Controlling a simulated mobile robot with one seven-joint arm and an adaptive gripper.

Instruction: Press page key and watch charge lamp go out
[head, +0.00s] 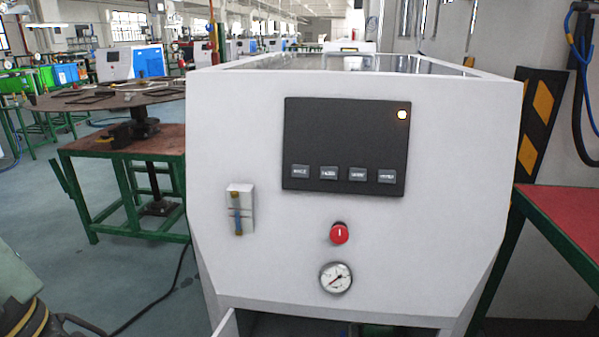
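The gas generator (260,270) is a white cabinet facing me, with a dark control panel (340,140) on its front. A row of several grey keys runs along the panel's bottom: the leftmost key (300,171), two middle keys and the rightmost key (387,176). Their labels are too blurred to read surely, so I cannot tell which is the page key. My gripper (75,325) shows only partly at the bottom left corner, well away from the panel. Its fingertips are not clearly seen.
Below the panel are a red knob (339,233) and a round gauge (336,278). A small flow tube (239,210) is at the left. A green-framed table (130,145) stands left and a red-topped table (565,215) right. The space before the panel looks clear.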

